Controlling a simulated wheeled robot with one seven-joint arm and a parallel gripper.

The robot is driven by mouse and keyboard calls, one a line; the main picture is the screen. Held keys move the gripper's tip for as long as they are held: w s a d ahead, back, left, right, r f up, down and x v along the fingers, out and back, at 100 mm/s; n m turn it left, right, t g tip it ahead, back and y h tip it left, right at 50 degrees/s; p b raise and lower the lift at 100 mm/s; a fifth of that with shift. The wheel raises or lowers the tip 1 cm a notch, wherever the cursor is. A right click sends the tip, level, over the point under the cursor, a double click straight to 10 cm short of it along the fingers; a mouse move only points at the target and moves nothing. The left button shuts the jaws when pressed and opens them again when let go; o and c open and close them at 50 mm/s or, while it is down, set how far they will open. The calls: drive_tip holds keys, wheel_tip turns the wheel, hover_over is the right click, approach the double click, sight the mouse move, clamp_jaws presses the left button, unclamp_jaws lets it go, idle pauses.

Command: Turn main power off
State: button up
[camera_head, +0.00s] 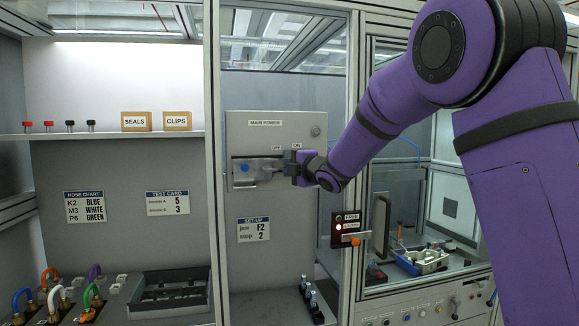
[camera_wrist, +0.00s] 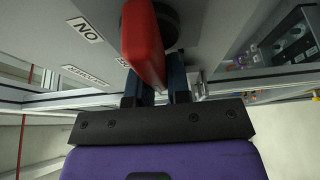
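The grey main power box (camera_head: 305,140) is on the panel, with OFF and ON labels on its front. My gripper (camera_head: 291,168) is at the box front, just below the ON label. In the wrist view a red handle (camera_wrist: 143,40) reaches down to my gripper (camera_wrist: 160,88), its lower end between the two dark fingers. The fingers stand apart; whether they press on the handle cannot be told. The handle is hidden in the head view.
A FREE/LOCKED unit (camera_head: 338,228) with a red light and an orange lever (camera_head: 355,236) is on the frame post below my arm. A shelf (camera_head: 100,136) holds SEALS and CLIPS boxes at left. Colored hoses (camera_head: 50,290) stand lower left.

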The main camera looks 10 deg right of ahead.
drive_tip(key=o, duration=0.3)
drive_tip(key=shift+w+d+f, duration=0.1)
drive_tip(key=shift+d, duration=0.45)
drive_tip(key=shift+o, duration=0.4)
drive_tip(key=shift+d, duration=0.1)
drive_tip(key=shift+a, duration=0.3)
drive_tip(key=v, duration=1)
drive_tip(key=shift+s, duration=0.35)
drive_tip(key=shift+d, duration=0.1)
